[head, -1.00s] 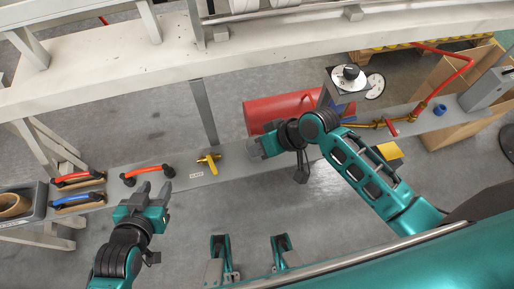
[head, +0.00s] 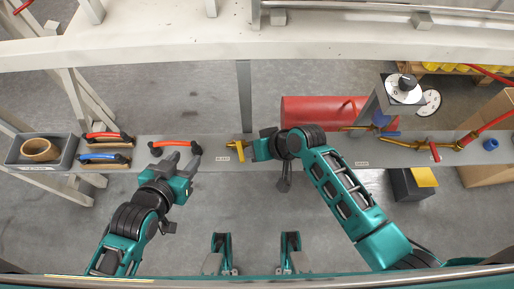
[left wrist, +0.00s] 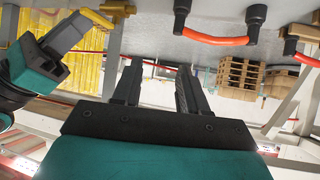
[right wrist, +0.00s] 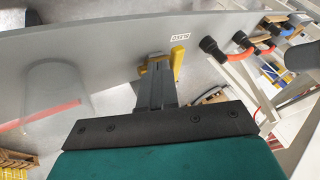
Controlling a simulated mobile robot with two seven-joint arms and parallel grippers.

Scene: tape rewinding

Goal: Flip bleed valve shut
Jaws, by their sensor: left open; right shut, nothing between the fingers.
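The bleed valve (head: 237,146) is a small brass fitting with a yellow lever, on the grey panel in the middle of the head view. Its lever points toward me. My right gripper (head: 253,149) is shut and empty, with its tips right beside the lever on its right. In the right wrist view the shut fingers (right wrist: 155,62) reach the yellow lever (right wrist: 177,60); I cannot tell if they touch. In the left wrist view the lever (left wrist: 97,19) shows by the right gripper's tips. My left gripper (head: 184,160) is open and empty, near the orange-red hose handle.
An orange-red hose (head: 175,144) is on the panel left of the valve. Red and blue hoses (head: 104,157) lie beside a grey bin (head: 67,160). A red cylinder (head: 315,111) is behind my right arm. A dial gauge (head: 403,91) and brass piping (head: 415,145) stand right.

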